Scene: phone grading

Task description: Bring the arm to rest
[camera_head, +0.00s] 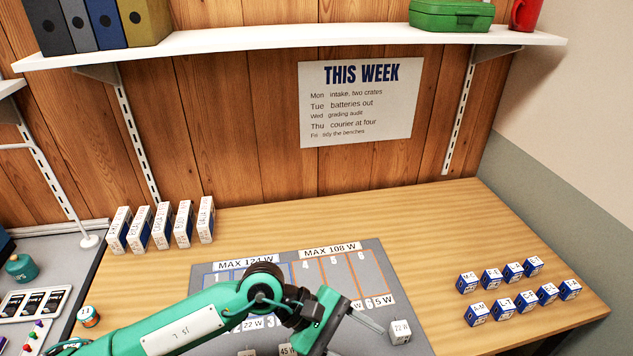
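My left arm comes in from the lower left, green with dark joints, and reaches over the grey mat (205,275). Its gripper (362,340) is low over the front of the mat, partly cut off by the bottom edge. One thin grey finger points right toward a white block marked 72 W (400,332); a small gap seems to lie between them. The other finger is not clear, so I cannot tell the opening. My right gripper is not in view.
The mat has numbered slots and signs MAX 124 W and MAX 108 W. Several white boxes (160,226) stand at the back left of the wooden table (440,215). Several blue-and-white cubes (500,302) are at the right. A jar (88,317) stands at the left. The table's back middle is clear.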

